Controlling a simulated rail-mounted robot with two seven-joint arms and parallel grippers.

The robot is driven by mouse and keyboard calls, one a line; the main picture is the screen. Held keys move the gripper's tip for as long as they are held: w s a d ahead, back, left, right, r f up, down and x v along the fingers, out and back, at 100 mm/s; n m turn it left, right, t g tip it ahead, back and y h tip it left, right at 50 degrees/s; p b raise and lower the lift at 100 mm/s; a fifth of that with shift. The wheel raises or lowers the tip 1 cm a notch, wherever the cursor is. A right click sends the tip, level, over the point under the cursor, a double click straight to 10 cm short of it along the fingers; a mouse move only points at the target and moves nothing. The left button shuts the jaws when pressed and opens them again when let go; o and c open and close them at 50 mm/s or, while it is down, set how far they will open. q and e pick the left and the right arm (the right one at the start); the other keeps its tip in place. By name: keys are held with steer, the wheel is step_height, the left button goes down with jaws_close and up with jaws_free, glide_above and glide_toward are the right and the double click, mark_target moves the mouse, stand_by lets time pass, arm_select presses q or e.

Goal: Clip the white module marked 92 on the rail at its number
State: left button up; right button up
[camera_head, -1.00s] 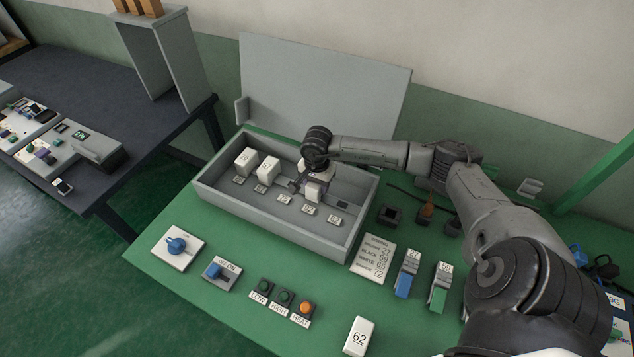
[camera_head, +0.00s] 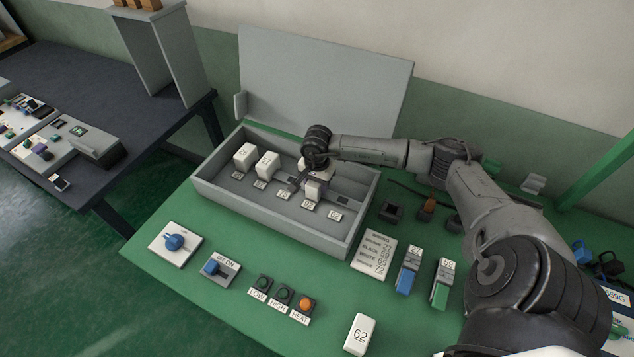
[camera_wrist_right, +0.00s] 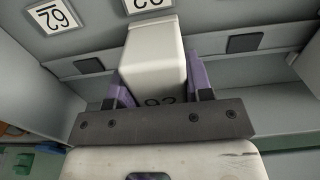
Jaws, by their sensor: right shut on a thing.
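The white module marked 92 (camera_wrist_right: 155,62) is between the purple fingers of my right gripper (camera_wrist_right: 160,85), its number partly covered by the gripper body. In the head view my right gripper (camera_head: 306,183) reaches down into the grey open box (camera_head: 313,236), shut on this module (camera_head: 315,189). The module is over the rail (camera_wrist_right: 205,52), behind the front row of number tags; I cannot tell whether it is seated. A tag reading 62 (camera_wrist_right: 53,16) shows in the wrist view, beside another cut-off tag (camera_wrist_right: 148,4). My left gripper is out of view.
Two white modules (camera_head: 245,156) (camera_head: 267,165) stand in the box's left part; another is partly behind my gripper. Outside are a white module marked 62 (camera_head: 360,334), a list card (camera_head: 374,254), blue (camera_head: 408,270) and green (camera_head: 442,284) modules, and switches (camera_head: 220,268).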

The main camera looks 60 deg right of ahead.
steer(key=o, duration=1.3)
steer(key=shift+f, duration=0.1)
steer(key=shift+o, duration=0.2)
step_height(320, 180, up, 14)
steer(key=p, duration=0.1)
steer(key=shift+p, duration=0.35)
